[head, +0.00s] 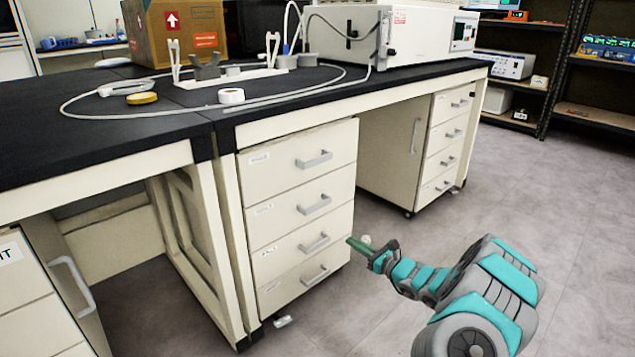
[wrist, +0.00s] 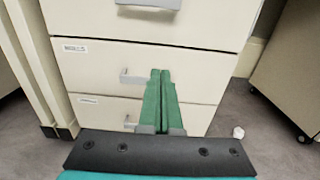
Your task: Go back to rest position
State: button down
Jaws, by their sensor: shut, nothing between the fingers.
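My gripper (head: 360,245) is at the lower right in the head view, close to the front of the drawer unit (head: 302,206). Its green fingers are together and empty. In the wrist view my gripper (wrist: 160,75) points at the drawer fronts (wrist: 215,70), and its fingers overlap the third drawer's handle area. I cannot tell whether the fingertips touch a drawer. The drawers in the unit look closed in the head view. My teal and grey arm reaches in from the lower right.
A black-topped bench (head: 60,140) stands above the drawers, with a white machine (head: 420,40), a cardboard box (head: 175,35), a tape roll (head: 231,96) and a looped hose on it. A second drawer unit (head: 447,135) stands further right. The grey floor (head: 570,190) at right is clear.

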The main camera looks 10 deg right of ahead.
jog(key=s+a+r+n+g+y+p, duration=0.1)
jog(key=s+a+r+n+g+y, duration=0.3)
jog(key=s+a+r+n, duration=0.55)
jog(key=s+a+r+n+g+y+p, duration=0.1)
jog(key=s+a+r+n+g, duration=0.3)
jog(key=s+a+r+g, duration=0.6)
jog(key=s+a+r+n+h+p, duration=0.2)
jog(key=s+a+n, duration=0.35)
jog(key=s, duration=0.25)
jog(key=s+d+n+g+h+p, duration=0.1)
jog(key=s+n+g+h, duration=0.15)
jog(key=s, duration=0.55)
jog(key=s+d+n+g+h, duration=0.1)
jog(key=s+d+n+h, duration=0.15)
jog(key=s, duration=0.55)
jog(key=s+d+n+t+h+p, duration=0.1)
jog(key=s+d+n+h, duration=0.3)
jog(key=s+d+h, duration=0.4)
jog(key=s+d+p, duration=0.1)
jog(key=s+d, duration=0.4)
jog(key=d, duration=0.2)
jog(key=shift+d+n+h+p, duration=0.3)
jog(key=shift+d+h, duration=0.05)
jog(key=shift+h, duration=0.05)
